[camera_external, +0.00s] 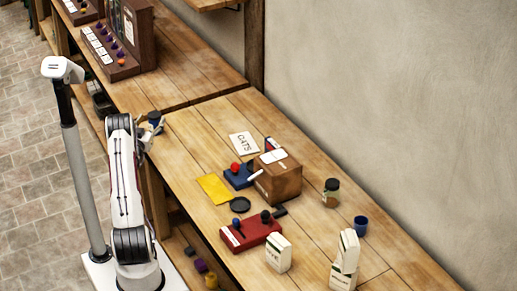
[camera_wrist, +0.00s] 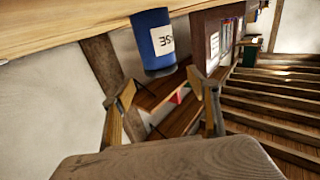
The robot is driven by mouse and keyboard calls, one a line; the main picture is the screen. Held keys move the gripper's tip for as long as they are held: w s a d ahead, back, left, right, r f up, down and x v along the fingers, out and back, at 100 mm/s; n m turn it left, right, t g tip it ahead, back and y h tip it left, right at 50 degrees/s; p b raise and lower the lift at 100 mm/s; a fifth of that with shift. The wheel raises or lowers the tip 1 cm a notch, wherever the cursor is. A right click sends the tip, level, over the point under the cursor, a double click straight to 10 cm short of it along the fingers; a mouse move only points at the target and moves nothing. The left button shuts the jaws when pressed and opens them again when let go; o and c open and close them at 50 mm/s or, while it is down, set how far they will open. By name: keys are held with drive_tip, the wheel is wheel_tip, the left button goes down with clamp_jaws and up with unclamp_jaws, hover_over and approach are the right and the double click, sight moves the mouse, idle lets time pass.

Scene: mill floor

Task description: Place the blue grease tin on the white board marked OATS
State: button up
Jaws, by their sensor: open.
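The blue grease tin (camera_external: 154,117) stands near the left edge of the table, close beside my gripper (camera_external: 150,132). In the wrist view the blue tin (camera_wrist: 152,42) has a white label with dark letters, partly readable, and appears upside down. My gripper (camera_wrist: 163,92) is open, with its fingers apart. The tin shows just past the fingertips, and nothing is visibly held between them. The white board marked OATS (camera_external: 243,144) lies flat on the table, to the right of the tin and behind the brown box.
A brown box (camera_external: 279,182), a blue block with a red knob (camera_external: 238,177), a yellow sheet (camera_external: 214,189) and a red box (camera_external: 250,234) crowd the middle. A jar (camera_external: 331,193), a blue cup (camera_external: 361,226) and white packages (camera_external: 279,253) stand further right. Bare wood lies between tin and board.

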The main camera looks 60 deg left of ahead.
drive_tip(key=shift+w+a+f, duration=0.2)
drive_tip(key=shift+w+a, duration=0.2)
drive_tip(key=shift+a, duration=0.15)
drive_tip(key=shift+w+a+f, duration=0.2)
drive_tip(key=shift+w+a, duration=0.15)
drive_tip(key=shift+a, duration=0.15)
drive_tip(key=shift+x, duration=1.3)
drive_tip(key=c, duration=1.6)
drive_tip(key=shift+r, duration=0.1)
drive_tip(key=shift+r, duration=4.95)
